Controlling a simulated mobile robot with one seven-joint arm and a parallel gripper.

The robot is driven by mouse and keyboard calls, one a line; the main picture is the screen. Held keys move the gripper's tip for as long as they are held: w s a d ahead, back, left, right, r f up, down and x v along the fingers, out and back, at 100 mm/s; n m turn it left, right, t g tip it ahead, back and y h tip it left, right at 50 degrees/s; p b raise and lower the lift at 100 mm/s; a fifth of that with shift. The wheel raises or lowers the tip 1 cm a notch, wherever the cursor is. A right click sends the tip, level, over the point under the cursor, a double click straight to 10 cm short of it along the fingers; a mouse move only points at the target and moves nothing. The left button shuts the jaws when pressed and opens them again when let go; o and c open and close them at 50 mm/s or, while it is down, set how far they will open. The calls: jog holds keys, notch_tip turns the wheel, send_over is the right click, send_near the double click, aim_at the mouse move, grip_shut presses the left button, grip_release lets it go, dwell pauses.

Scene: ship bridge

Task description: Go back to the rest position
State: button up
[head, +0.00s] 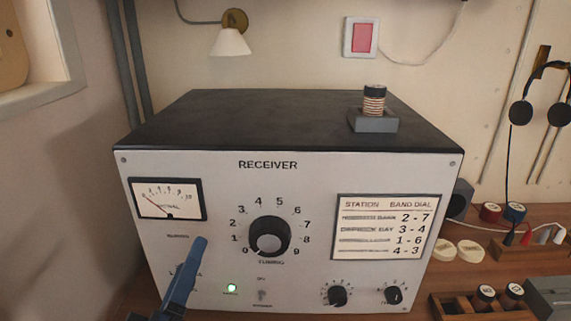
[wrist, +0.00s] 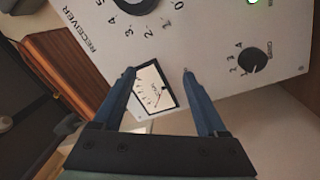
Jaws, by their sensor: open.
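My gripper (wrist: 158,72) is open and empty. In the wrist view its two blue fingers point at the receiver's front panel, with the signal meter (wrist: 152,88) showing between them. In the head view my gripper (head: 193,258) is at the lower left, in front of the receiver (head: 297,180). It partly covers a small knob below the signal meter (head: 167,198). I cannot tell whether the fingertips touch the panel. The large tuning knob (head: 269,237) is to the right of my gripper, apart from it.
A coil in a grey holder (head: 374,121) stands on the receiver's top. A green lamp (head: 231,287) is lit on the panel. A wooden tray (head: 470,305) with small cylinders and several loose parts lie on the bench at right. The left wall is close.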

jog(key=w+d+r+m+t, duration=0.1)
jog(key=d+r+m, duration=0.2)
jog(key=r, duration=0.4)
jog(key=w+d+r+m+t, duration=0.1)
jog(key=d+r+m, duration=0.15)
jog(key=r, duration=0.45)
jog(key=s+d+r+m+t+p, duration=0.1)
jog(key=s+d+r+m+t, duration=0.1)
jog(key=r, duration=0.9)
jog(key=s+d+r+m+t+y+p, duration=0.1)
jog(key=s+d+r+m+t, duration=0.2)
jog(key=s+d+r, duration=0.3)
notch_tip(320, 180, up, 5)
jog(key=shift+s+d+f+m+t, duration=0.1)
jog(key=shift+s+d+m+t, duration=0.4)
jog(key=shift+s, duration=0.4)
jog(key=shift+a, duration=0.1)
